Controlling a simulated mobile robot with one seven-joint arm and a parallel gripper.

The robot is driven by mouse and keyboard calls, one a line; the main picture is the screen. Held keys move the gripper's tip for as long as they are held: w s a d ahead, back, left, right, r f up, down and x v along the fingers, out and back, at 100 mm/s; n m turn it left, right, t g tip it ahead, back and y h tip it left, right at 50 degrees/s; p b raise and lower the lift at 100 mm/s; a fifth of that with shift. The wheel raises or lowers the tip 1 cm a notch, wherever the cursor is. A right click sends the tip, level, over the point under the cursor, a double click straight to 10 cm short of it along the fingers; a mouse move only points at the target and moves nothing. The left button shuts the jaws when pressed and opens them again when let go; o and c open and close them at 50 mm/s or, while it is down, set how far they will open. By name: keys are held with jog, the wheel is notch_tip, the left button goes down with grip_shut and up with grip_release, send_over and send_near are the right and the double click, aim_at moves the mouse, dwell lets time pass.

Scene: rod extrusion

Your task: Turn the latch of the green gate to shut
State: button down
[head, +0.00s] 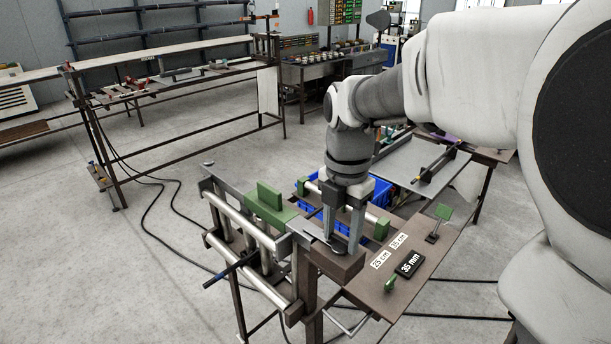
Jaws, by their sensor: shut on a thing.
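A green block with an upright green plate (268,201), which looks like the green gate, sits across the light metal rails at the left end of the bench. My gripper (341,243) points down just right of it, over a brown block (338,264) at the bench's corner. Its two grey fingers are shut on a small dark piece low between them, apparently the latch. The fingers hide most of this piece, so I cannot tell its angle.
A long rack (180,65) is at the back left. Open floor (130,260) lies to the left, with black cables.

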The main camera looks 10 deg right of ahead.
aim_at(341, 238)
jog(key=shift+c, duration=1.4)
grip_release()
notch_tip(341, 238, up, 18)
jog(key=shift+f+p, duration=0.25)
jog(key=shift+p, duration=0.15)
jog(key=s+d+f+m+t, duration=0.1)
jog(key=s+f+m, duration=0.5)
jog(key=m, duration=0.7)
jog(key=s+d+f+m+t, duration=0.1)
jog(key=s+f+m+t, duration=0.3)
jog(key=m, duration=0.9)
jog(key=s+f, duration=0.3)
jog(key=shift+s+t, duration=0.3)
